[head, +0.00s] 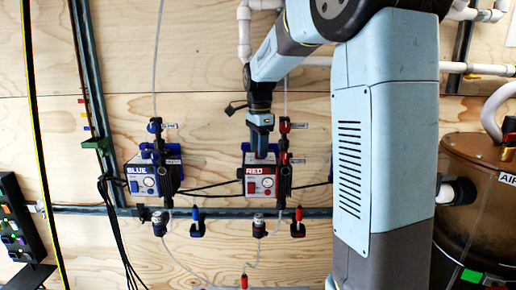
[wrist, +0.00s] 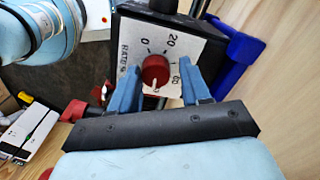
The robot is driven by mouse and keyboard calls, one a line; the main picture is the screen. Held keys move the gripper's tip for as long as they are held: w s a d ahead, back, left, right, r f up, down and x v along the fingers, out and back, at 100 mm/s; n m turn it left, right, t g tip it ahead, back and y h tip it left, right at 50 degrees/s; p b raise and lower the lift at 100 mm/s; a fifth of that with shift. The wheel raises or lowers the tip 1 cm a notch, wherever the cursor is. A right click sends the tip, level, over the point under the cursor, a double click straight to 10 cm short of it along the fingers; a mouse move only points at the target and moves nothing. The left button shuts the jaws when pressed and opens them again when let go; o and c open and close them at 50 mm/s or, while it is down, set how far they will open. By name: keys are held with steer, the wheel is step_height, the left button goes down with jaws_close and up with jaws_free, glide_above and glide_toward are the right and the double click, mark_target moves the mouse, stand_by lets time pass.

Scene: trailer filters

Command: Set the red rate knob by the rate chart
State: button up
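The red rate knob (wrist: 155,70) shows in the wrist view on a white dial plate (wrist: 185,47) marked "RATE %", with 0, 20 and 60 readable. A pale mark shows on the knob's lower side in the picture; its exact setting is hard to read. My gripper (wrist: 161,86) is open, one blue finger on each side of the knob, with visible gaps. In the head view my gripper (head: 261,150) is at the top of the box labelled RED (head: 259,186) and hides part of it; the knob cannot be made out there. I cannot identify a rate chart.
A similar box labelled BLUE (head: 142,185) is mounted to the left on the plywood wall. Tubing, black cables and a metal rail (head: 222,212) run around both boxes. A brown tank (head: 482,220) stands at the right, and a dark panel (head: 20,220) at the left.

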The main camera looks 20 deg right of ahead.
steer(key=o, duration=0.3)
steer(key=shift+d, duration=0.1)
steer(key=shift+s, duration=0.1)
step_height(320, 180, up, 12)
steer(key=shift+f, duration=0.1)
stand_by(0.4)
